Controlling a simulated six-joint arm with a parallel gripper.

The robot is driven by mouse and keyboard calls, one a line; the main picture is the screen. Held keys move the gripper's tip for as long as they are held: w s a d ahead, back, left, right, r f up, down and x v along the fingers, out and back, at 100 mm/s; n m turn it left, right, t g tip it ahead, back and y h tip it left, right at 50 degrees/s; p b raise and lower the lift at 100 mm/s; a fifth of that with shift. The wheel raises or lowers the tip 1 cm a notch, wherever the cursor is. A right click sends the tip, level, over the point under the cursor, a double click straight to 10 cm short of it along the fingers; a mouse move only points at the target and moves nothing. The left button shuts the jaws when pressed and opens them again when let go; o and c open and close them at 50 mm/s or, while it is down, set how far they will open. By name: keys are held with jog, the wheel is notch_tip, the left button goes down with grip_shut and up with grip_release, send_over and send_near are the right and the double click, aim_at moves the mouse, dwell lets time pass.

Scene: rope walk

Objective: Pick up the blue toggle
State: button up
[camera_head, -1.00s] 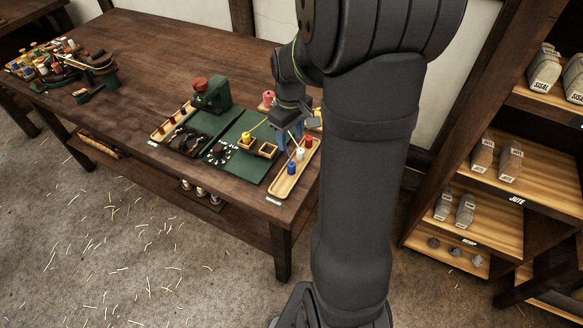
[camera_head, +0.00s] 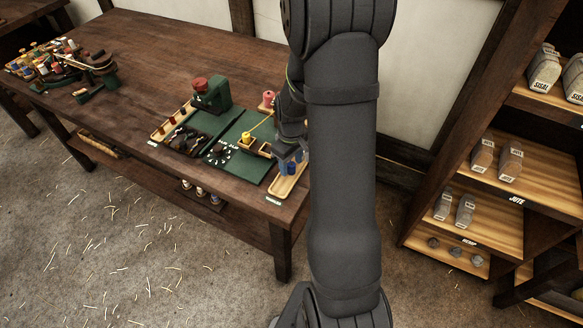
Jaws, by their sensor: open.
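The blue toggle (camera_head: 291,169) stands in the pale wooden tray (camera_head: 281,188) at the right end of the green mat. My gripper (camera_head: 289,160) is above that tray with its jaws apart, its fingertips close to the top of the blue toggle. Whether the fingers touch the toggle or lie on either side of it is too small to tell. The white and red toggles of this tray are hidden behind my gripper and arm.
A green mat (camera_head: 228,171) with small parts lies left of the tray. A yellow piece (camera_head: 246,135), a green machine with a red top (camera_head: 211,95) and another tray (camera_head: 171,122) stand nearby. The table's front edge is close to the tray.

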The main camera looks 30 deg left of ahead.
jog(key=shift+c, duration=0.5)
grip_shut()
